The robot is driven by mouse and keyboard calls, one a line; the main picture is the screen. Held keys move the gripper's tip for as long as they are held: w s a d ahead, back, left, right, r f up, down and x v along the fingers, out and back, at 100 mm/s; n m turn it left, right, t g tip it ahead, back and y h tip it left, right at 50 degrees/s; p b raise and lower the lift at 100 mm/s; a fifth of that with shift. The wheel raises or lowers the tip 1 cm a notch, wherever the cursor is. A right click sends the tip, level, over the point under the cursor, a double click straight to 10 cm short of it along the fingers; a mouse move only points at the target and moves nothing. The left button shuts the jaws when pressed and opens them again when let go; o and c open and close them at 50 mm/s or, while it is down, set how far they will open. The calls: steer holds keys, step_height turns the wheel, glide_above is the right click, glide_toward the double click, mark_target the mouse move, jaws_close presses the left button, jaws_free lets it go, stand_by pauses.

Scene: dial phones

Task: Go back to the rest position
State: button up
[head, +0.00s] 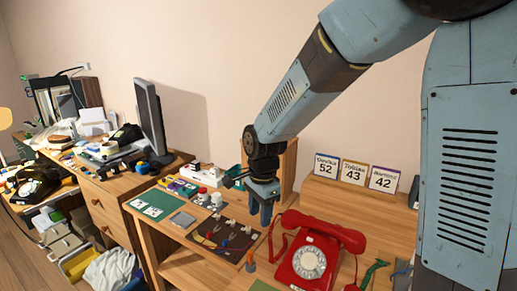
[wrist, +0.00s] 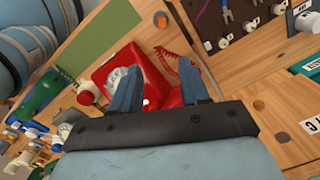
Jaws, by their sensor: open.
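My gripper (head: 266,200) hangs pointing down above the wooden desk, just left of the red dial phone (head: 313,258). In the wrist view my gripper (wrist: 163,88) shows two blue-grey fingers spread apart with nothing held between them. The red phone (wrist: 124,67) lies beyond and partly behind the fingers in that view. In the head view the handset (head: 325,231) appears to rest across the top of the phone, and its white dial (head: 309,263) faces forward. A coiled red cord (head: 278,238) runs at the phone's left.
Three number cards (head: 354,172) stand behind the phone. A dark panel with wires (head: 222,238) lies left of my gripper. A monitor (head: 149,117) and a black phone (head: 36,182) are farther left. A green tool (head: 373,272) lies right of the red phone. Space above the desk's left part looks open.

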steer(key=s+d+r+n+t, duration=0.1)
steer(key=s+d+r+n, duration=0.1)
steer(key=d+r, duration=0.4)
steer(key=s+d+r+n+t, duration=0.1)
steer(key=s+d+r+n, duration=0.15)
steer(key=d+r, duration=0.35)
steer(key=s+d+r+n+t, duration=0.1)
steer(key=s+d+r+n, duration=0.1)
steer(key=s+d, duration=0.3)
steer(key=s+d+r+n+t, duration=0.2)
steer(key=s+d+r+n, duration=0.1)
steer(key=s+d+n, duration=0.1)
steer(key=shift+s+d+r+h, duration=0.15)
steer(key=shift+s+d+h, duration=0.15)
steer(key=shift+s+d, duration=0.75)
steer(key=shift+w+d+n, duration=0.2)
steer(key=shift+n, duration=0.05)
